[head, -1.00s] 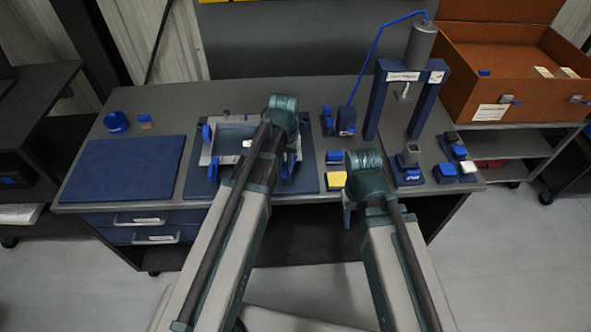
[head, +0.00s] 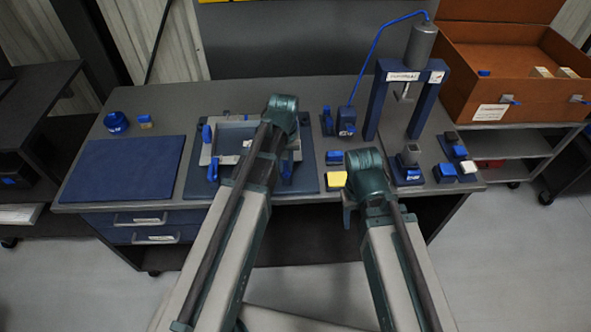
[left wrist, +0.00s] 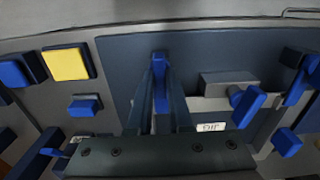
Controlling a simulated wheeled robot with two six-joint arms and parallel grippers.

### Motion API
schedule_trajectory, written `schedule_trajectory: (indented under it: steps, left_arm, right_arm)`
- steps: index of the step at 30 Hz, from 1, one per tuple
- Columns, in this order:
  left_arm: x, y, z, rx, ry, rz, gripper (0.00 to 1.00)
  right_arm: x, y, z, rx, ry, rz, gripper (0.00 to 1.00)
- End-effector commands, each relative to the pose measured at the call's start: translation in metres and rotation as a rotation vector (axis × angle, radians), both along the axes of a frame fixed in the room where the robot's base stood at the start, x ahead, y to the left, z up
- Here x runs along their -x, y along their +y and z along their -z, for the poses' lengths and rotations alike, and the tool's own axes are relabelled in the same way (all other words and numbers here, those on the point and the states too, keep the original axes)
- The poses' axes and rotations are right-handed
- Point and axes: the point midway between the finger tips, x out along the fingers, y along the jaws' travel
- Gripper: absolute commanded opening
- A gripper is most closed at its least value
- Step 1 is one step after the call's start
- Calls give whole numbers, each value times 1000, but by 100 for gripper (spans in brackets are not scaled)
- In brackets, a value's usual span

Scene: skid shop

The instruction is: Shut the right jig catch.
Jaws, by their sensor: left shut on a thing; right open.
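The jig is a grey frame (head: 212,158) on a dark blue base plate (head: 195,185), partly hidden by my left arm. It also shows in the left wrist view (left wrist: 228,82). In the left wrist view, my left gripper (left wrist: 160,92) is shut on a blue lever (left wrist: 160,65), the right jig catch, at the jig's side nearer the yellow block. Other blue catch parts (left wrist: 248,105) stand at the far side of the frame. My right gripper (head: 347,212) is open, low in front of the bench, its fingers mostly hidden by its wrist.
A yellow block (head: 335,180) and small blue blocks (head: 333,158) lie right of the jig. A blue press stand (head: 374,105) and an orange case (head: 485,75) are further right. A flat blue mat (head: 122,168) lies at the left.

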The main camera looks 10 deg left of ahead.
Motion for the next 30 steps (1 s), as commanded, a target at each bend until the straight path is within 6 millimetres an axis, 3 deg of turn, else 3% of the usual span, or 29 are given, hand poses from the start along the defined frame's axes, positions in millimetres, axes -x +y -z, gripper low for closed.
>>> schedule_trajectory:
  steps: [1, 2, 7, 17, 30]
  left_arm:
    - [0, 0, 0, 0, 0, 0, 0]
    - [0, 0, 0, 0, 0, 0, 23]
    - [0, 0, 0, 0, 0, 2, 52]
    - [0, 0, -2, 0, 0, 3, 52]
    - [0, 0, -40, 0, 0, 3, 52]
  right_arm:
    - [0, 0, 0, 0, 0, 0, 50]
    - [0, 0, 0, 0, 0, 0, 50]
    - [0, 0, 0, 0, 0, 0, 50]
    - [0, 0, -2, 0, 0, 0, 50]
    - [0, 0, -40, 0, 0, 0, 50]
